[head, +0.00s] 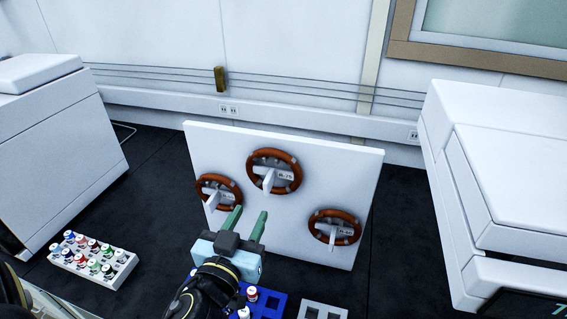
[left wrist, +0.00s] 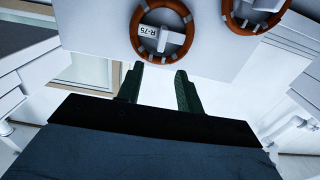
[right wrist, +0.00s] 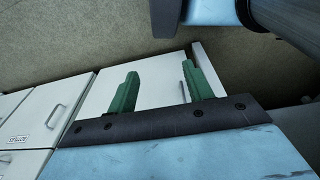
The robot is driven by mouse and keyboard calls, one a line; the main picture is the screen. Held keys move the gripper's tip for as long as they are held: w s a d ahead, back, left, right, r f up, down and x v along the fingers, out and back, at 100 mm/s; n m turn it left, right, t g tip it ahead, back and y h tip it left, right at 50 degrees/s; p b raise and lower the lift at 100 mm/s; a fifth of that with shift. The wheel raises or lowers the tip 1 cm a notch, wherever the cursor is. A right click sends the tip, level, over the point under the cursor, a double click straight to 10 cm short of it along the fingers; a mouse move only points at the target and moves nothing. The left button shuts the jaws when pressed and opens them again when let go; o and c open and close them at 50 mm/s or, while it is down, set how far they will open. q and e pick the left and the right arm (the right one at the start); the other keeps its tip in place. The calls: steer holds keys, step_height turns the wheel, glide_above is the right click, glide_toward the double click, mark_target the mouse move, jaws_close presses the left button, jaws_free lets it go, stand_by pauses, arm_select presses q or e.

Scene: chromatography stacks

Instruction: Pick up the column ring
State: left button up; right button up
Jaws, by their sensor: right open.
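Three brown column rings with grey blocks hang on pegs on an upright white board (head: 345,175). They are an upper ring (head: 254,160) labelled R-75, a left ring (head: 199,188) and a lower right ring (head: 311,224). My left gripper (head: 247,213) is open and empty in front of the board, below the upper ring and right of the left ring. In the left wrist view, the R-75 ring (left wrist: 136,36) is beyond the open fingertips (left wrist: 157,66), and another ring (left wrist: 231,18) is partly cut off. My right gripper (right wrist: 161,70) is open and empty in its wrist view, with cabinets behind it.
A white rack of vials (head: 112,277) stands left on the dark bench. A blue rack (head: 277,305) and a grey rack (head: 322,309) are at the front, partly cut off. White machines stand at left (head: 50,160) and right (head: 505,175). Dark bench is bare beside the board.

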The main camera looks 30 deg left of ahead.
mark_target(265, 186)
arm_select(q)
steer(key=p+x, duration=0.2)
steer(key=x, duration=0.3)
steer(key=shift+a+r, duration=0.15)
steer(key=x, duration=0.2)
steer(key=shift+w+p, duration=0.3)
steer(key=shift+w, duration=0.05)
steer(key=p+x, duration=0.1)
steer(key=x, duration=0.2)
steer(key=shift+w+a, duration=0.1)
steer(key=shift+w, duration=0.15)
steer(key=shift+w+a+f, duration=0.1)
steer(key=shift+w+f, duration=0.15)
steer(key=shift+w, duration=0.05)
jaws_close()
arm_select(e)
steer(key=s+r, duration=0.4)
steer(key=s, duration=0.1)
steer(key=shift+s+g, duration=0.15)
steer(key=shift+g, duration=0.25)
